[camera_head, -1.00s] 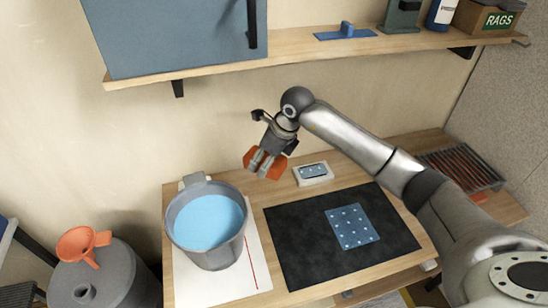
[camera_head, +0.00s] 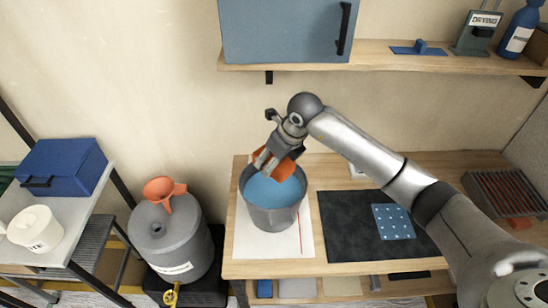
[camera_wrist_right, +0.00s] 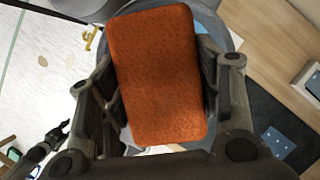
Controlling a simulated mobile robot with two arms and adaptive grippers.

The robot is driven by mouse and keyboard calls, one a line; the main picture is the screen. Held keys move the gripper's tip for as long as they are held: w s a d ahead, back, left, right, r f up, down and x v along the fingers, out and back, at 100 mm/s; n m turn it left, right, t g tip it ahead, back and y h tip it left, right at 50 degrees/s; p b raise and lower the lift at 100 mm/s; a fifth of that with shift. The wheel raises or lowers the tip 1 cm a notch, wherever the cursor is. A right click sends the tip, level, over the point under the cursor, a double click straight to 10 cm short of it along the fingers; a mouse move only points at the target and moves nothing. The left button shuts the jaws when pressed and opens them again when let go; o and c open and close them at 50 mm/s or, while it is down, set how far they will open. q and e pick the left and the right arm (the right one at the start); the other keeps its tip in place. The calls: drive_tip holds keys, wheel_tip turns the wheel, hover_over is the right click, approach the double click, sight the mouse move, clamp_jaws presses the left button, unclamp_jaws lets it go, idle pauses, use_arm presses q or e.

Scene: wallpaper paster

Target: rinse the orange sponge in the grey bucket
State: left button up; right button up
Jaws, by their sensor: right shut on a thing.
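The grey bucket (camera_head: 273,215) stands on the white sheet at the left of the wooden table and holds blue liquid (camera_head: 270,189). My right gripper (camera_head: 271,160) is shut on the orange sponge (camera_head: 285,167) at the bucket's back rim. The sponge appears over the bucket's opening; I cannot tell whether it touches the liquid. In the right wrist view the sponge (camera_wrist_right: 157,75) sits between both fingers, with the bucket's rim behind it.
A black mat (camera_head: 345,225) with a blue dotted cloth (camera_head: 393,221) lies right of the bucket. A grey drum (camera_head: 170,243) with an orange funnel (camera_head: 163,189) stands left of the table. A shelf (camera_head: 385,56) with a blue cabinet (camera_head: 283,30) hangs above.

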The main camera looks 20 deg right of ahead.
wheel_tip(320, 180, down, 9)
drive_tip(key=b, duration=0.6)
drive_tip(key=shift+s+a+f, duration=0.1)
drive_tip(key=shift+a, duration=0.05)
drive_tip(key=shift+f, duration=1.5)
idle(0.4)
drive_tip(key=shift+a+r, duration=0.15)
drive_tip(key=shift+a, duration=1.15)
idle(3.3)
